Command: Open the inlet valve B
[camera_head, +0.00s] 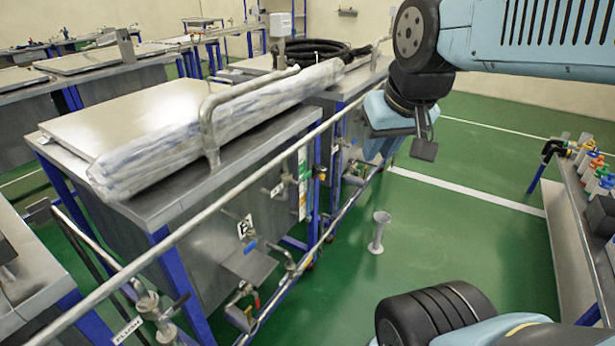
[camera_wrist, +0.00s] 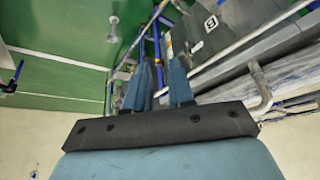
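A steel tank (camera_head: 205,270) with a white letter plate (camera_head: 245,226) stands at the left centre; the letter looks like B but is too small to be sure. The plate also shows in the wrist view (camera_wrist: 210,22). Below it are a blue-handled valve (camera_head: 250,246) and a red-handled valve (camera_head: 257,300) on pipework. I cannot tell which is the inlet valve or how the handles are set. My gripper (camera_head: 380,148) hangs above and to the right of the tank pipes, apart from them. In the wrist view its two blue fingers (camera_wrist: 161,75) are spread with nothing between.
A long pipe rail (camera_head: 190,225) runs along the tank fronts. A plastic-wrapped bundle (camera_head: 220,118) and a bent pipe (camera_head: 207,125) top the tank. A grey funnel-like stand (camera_head: 379,232) is on the green floor (camera_head: 465,230). A bench (camera_head: 590,235) with coloured fittings stands right. The middle floor is mostly clear.

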